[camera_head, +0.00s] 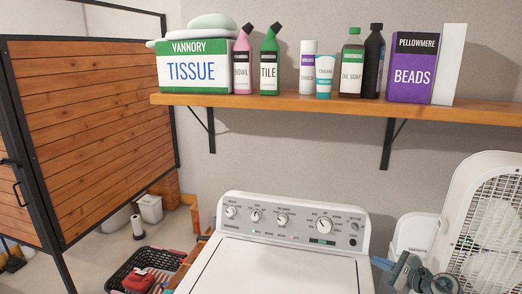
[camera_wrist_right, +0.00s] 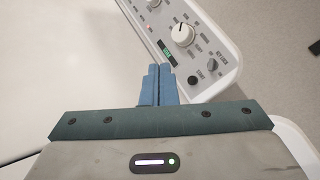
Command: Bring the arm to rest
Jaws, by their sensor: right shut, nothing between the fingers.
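My right gripper (camera_head: 383,263) shows at the bottom right of the head view, beside the right end of the washer's control panel. In the right wrist view its two blue fingers (camera_wrist_right: 159,72) are together with nothing between them. Behind the fingertips is the washer's control panel (camera_wrist_right: 190,45) with its knobs; I cannot tell if they touch it. My left gripper is not in view.
The white washer (camera_head: 270,268) fills the bottom middle. A white fan (camera_head: 488,225) stands close right of my right gripper. A wooden shelf (camera_head: 330,107) with bottles and boxes crosses the wall above. A black basket (camera_head: 123,264) sits at lower left.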

